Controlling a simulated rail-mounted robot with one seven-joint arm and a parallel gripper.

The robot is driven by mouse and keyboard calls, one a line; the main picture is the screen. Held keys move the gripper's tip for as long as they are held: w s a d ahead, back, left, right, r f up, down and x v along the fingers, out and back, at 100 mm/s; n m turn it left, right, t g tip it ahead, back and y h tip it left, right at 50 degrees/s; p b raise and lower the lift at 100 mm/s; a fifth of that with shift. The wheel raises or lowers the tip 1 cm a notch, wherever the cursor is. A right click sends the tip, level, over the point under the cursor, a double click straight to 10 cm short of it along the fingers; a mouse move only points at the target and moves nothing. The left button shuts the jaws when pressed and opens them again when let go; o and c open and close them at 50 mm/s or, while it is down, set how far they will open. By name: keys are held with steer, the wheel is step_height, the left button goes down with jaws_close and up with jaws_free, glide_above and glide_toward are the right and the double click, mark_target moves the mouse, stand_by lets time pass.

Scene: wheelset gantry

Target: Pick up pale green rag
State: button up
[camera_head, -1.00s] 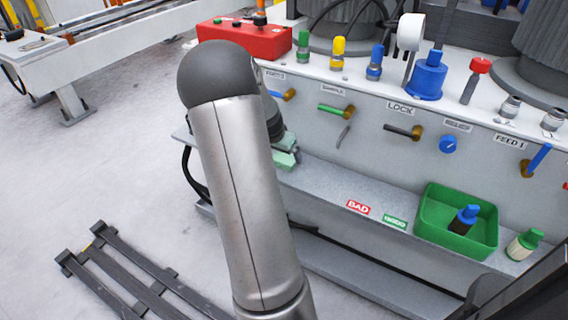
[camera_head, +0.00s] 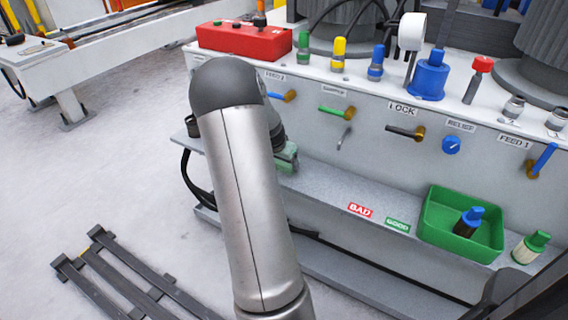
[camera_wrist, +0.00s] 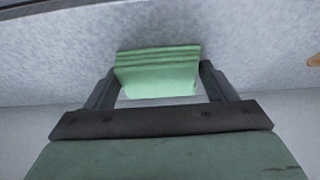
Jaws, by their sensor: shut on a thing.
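The pale green rag (camera_wrist: 157,72) is a folded, layered bundle in the wrist view. It sits between the two dark fingers of my gripper (camera_wrist: 160,76), which are shut on it from both sides. A grey speckled surface lies behind the rag; I cannot tell whether the rag touches it. In the head view my gripper (camera_head: 287,156) shows only partly as a greenish shape behind my arm, over the left part of the shelf. The rag cannot be made out for sure there.
The grey shelf (camera_head: 330,190) runs along the machine front below several levers. A green tray (camera_head: 432,222) with a blue-capped bottle (camera_head: 467,221) stands right of the BAD and GOOD labels. A green-capped bottle (camera_head: 529,246) stands beyond it. The shelf's middle is clear.

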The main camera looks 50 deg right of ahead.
mark_target(282, 162)
steer(key=shift+r, duration=0.1)
steer(key=shift+r, duration=0.3)
step_height(282, 162, up, 2)
steer(key=shift+r+p, duration=0.1)
steer(key=shift+p, duration=0.8)
steer(key=s+a+r+p, duration=0.5)
steer(key=s+a+r, duration=0.4)
steer(key=a+r, duration=0.1)
steer(key=shift+s+a, duration=0.2)
steer(key=shift+a, duration=0.05)
